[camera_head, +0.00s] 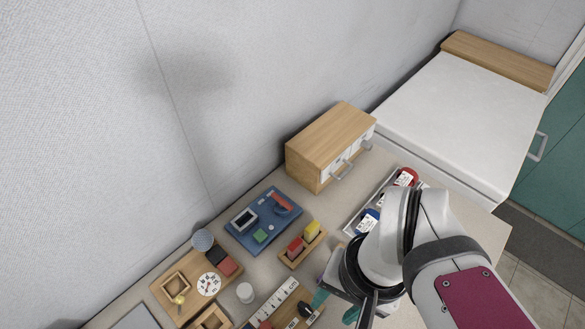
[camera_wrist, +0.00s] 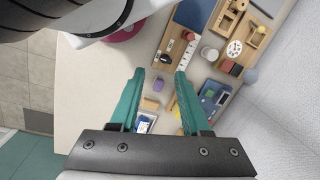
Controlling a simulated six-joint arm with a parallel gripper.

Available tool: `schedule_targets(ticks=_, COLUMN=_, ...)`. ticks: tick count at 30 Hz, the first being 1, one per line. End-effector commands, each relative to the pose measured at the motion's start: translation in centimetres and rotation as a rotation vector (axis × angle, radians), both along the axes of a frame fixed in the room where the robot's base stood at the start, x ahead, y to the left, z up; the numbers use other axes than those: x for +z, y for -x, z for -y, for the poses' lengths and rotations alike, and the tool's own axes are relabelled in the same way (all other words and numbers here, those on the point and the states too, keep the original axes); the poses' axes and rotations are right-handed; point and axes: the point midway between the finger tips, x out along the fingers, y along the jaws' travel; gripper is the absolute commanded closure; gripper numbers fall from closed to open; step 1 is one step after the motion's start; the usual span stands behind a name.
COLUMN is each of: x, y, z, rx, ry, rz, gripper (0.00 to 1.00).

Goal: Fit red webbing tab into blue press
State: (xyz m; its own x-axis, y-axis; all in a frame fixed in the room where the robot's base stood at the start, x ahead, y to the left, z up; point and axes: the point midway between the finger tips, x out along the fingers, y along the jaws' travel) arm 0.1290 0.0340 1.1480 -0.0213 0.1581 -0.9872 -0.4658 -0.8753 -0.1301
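The blue press (camera_head: 254,211) looks to be the flat blue unit with an orange-red handle, a white-framed window and a green block; it also shows in the wrist view (camera_wrist: 209,99). A red block-like piece (camera_head: 295,245) stands beside a yellow one in a small wooden holder (camera_head: 303,258) just in front of the press. It may be the red webbing tab, but I cannot tell for sure. My gripper (camera_head: 336,307) is at the bottom right of the head view. In the wrist view its teal fingers (camera_wrist: 159,76) are apart with nothing between them, above the table.
A wooden drawer box (camera_head: 325,140) stands behind. A grey tray (camera_head: 352,218) with red and blue items is partly hidden by my arm. A wooden board (camera_head: 190,307) with a dial, a white cup (camera_head: 245,292) and a ruled strip (camera_head: 278,302) crowd the left front. A purple piece (camera_wrist: 159,84) lies below the fingers.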

Motion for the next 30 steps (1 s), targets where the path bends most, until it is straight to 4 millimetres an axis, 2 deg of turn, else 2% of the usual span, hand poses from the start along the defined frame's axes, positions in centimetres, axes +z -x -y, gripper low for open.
schedule_targets(ticks=8, x=0.0, y=0.0, z=0.0, rx=0.0, ry=0.0, rz=0.0, gripper=0.43)
schedule_targets(ticks=10, x=0.1, y=-0.6, z=0.0, rx=0.04, ry=0.005, rz=0.004, gripper=0.43)
schedule_targets(ticks=11, x=0.2, y=-1.4, z=0.0, rx=0.098, ry=0.012, rz=0.008, gripper=0.43)
schedule_targets(ticks=14, x=0.2, y=-6.6, z=-0.6, rx=0.459, ry=0.052, rz=0.044, gripper=0.43)
schedule_targets(ticks=15, x=-0.2, y=-9.0, z=-1.1, rx=0.626, ry=0.069, rz=0.062, gripper=0.43)
schedule_targets(ticks=18, x=-1.7, y=-14.0, z=-2.9, rx=0.988, ry=0.101, rz=0.094, gripper=0.43)
schedule_targets(ticks=20, x=-2.6, y=-16.0, z=-3.8, rx=1.139, ry=0.114, rz=0.107, gripper=0.43)
schedule_targets(ticks=22, x=-3.5, y=-17.3, z=-4.4, rx=1.24, ry=0.121, rz=0.115, gripper=0.43)
schedule_targets(ticks=25, x=-5.4, y=-17.6, z=-4.6, rx=1.276, ry=0.122, rz=0.116, gripper=0.43)
schedule_targets(ticks=30, x=-10.4, y=-17.5, z=-4.5, rx=1.271, ry=0.121, rz=0.112, gripper=0.43)
